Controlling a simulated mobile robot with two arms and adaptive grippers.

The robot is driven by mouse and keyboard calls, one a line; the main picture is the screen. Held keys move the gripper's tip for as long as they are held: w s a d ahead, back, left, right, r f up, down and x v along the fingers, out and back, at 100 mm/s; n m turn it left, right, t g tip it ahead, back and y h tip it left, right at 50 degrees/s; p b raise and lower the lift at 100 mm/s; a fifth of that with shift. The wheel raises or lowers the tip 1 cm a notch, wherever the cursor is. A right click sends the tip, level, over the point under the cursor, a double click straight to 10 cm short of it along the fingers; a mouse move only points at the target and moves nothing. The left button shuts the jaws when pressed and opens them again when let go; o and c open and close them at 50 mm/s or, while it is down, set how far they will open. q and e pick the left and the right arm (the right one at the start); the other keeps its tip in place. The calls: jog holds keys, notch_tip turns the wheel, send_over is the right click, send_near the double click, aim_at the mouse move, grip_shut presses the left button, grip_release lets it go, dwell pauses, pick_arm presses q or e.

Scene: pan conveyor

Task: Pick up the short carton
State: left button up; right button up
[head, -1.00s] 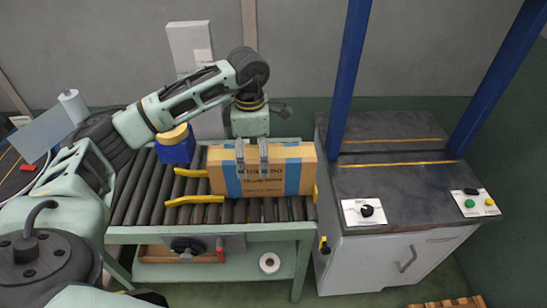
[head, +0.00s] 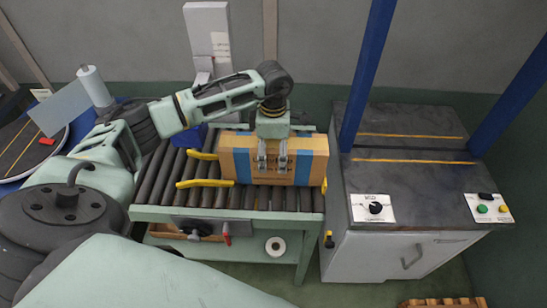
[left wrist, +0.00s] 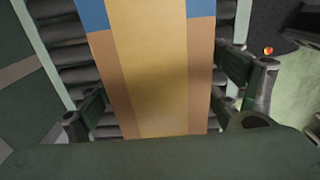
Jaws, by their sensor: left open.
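The short carton (head: 310,160) is a brown cardboard box with blue bands, standing on the roller conveyor (head: 160,185). It also fills the middle of the left wrist view (left wrist: 150,70). My left gripper (head: 272,158) points down over the carton, its fingers spread. In the left wrist view its open fingers (left wrist: 168,110) lie on either side of the carton, with narrow gaps showing rollers. The gripper hides part of the carton's top and front. My right gripper is not in view.
Yellow guide rails (head: 205,183) stand left of the carton. A dark-topped cabinet (head: 410,185) with blue posts is close on the right. A blue object (head: 190,140) is partly hidden behind my left arm. A tape roll (head: 276,246) lies on the lower shelf.

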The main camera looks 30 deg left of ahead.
pick_arm(q)
jog(key=shift+c, duration=0.4)
jog(key=c, duration=1.7)
jog(key=shift+r, duration=0.1)
jog(key=shift+c, duration=0.4)
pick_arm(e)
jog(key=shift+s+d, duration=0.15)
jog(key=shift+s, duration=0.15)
